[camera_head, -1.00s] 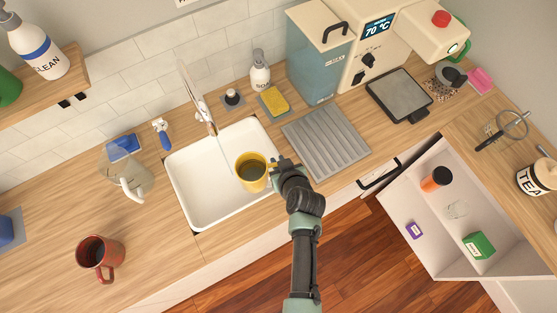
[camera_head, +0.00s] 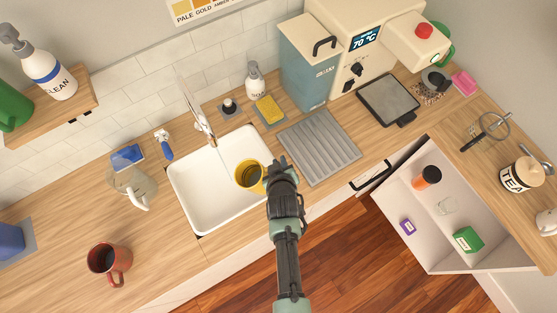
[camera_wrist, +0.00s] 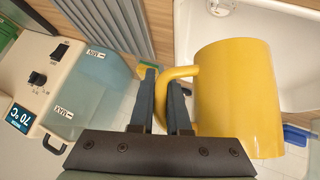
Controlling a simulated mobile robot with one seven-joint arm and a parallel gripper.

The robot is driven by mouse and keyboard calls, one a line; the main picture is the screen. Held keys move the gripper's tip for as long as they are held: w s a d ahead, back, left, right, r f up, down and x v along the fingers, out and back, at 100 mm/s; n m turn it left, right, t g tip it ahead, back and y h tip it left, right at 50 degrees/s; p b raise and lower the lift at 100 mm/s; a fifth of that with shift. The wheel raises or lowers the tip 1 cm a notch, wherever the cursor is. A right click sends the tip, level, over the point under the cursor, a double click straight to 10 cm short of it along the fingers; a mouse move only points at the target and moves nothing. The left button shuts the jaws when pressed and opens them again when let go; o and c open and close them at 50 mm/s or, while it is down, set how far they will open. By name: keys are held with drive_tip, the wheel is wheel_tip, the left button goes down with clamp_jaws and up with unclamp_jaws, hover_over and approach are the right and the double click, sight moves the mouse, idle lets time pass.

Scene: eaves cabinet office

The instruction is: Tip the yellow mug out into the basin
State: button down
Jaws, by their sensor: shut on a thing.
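The yellow mug (camera_head: 249,175) is over the right part of the white basin (camera_head: 205,215) in the head view. Dark contents show inside it, and it looks about upright or only slightly tilted. My gripper (camera_head: 274,170) is at the mug's right side. In the wrist view my gripper (camera_wrist: 168,90) is shut on the handle of the yellow mug (camera_wrist: 238,97), and the mug's body stands to the right of the fingers. The basin (camera_wrist: 285,50) shows behind the mug there. The mug's height above the basin floor is hard to tell.
The tap (camera_head: 197,115) stands at the basin's back edge. A grey drying rack (camera_head: 318,148) lies right of the basin. A sponge (camera_head: 268,110) and soap bottle (camera_head: 255,80) stand behind. A glass jug (camera_head: 133,187) and red mug (camera_head: 108,260) are on the left. An open drawer (camera_head: 440,235) juts out at right.

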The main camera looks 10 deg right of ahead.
sight(257, 162)
drive_tip(key=a+r+n+h+b, duration=0.1)
drive_tip(key=h+b, duration=0.2)
drive_tip(key=b, duration=0.1)
drive_tip(key=a+r+n+t+h+b, duration=0.1)
drive_tip(key=r+n+h+b, duration=0.1)
drive_tip(key=b, duration=0.3)
drive_tip(key=a+r+n+t+h+b, duration=0.1)
drive_tip(key=a+n+h+b, duration=0.1)
drive_tip(key=b, duration=0.3)
drive_tip(key=shift+w+r+h, duration=0.1)
drive_tip(key=shift+r+h, duration=0.2)
drive_tip(key=shift+h, duration=0.5)
drive_tip(key=a+n+b, duration=0.1)
drive_tip(key=b, duration=0.1)
drive_tip(key=a+t+h+b, duration=0.1)
drive_tip(key=shift+f+n+b, duration=0.2)
drive_tip(key=shift+n+b, duration=0.2)
drive_tip(key=shift+a+r+n+t+h+b, duration=0.35)
drive_tip(key=shift+a+n+b, duration=0.15)
drive_tip(key=shift+a+b, duration=0.15)
drive_tip(key=shift+a+r+n+t+h+b, duration=0.2)
drive_tip(key=shift+a+n+t+h+b, duration=0.1)
drive_tip(key=shift+a+n+h+b, duration=0.25)
drive_tip(key=shift+a+r+n+t+h+b, duration=0.2)
drive_tip(key=shift+a+r+n+t+b, duration=0.2)
drive_tip(key=shift+a+b, duration=0.35)
drive_tip(key=shift+f, duration=0.1)
drive_tip(key=shift+a, duration=0.15)
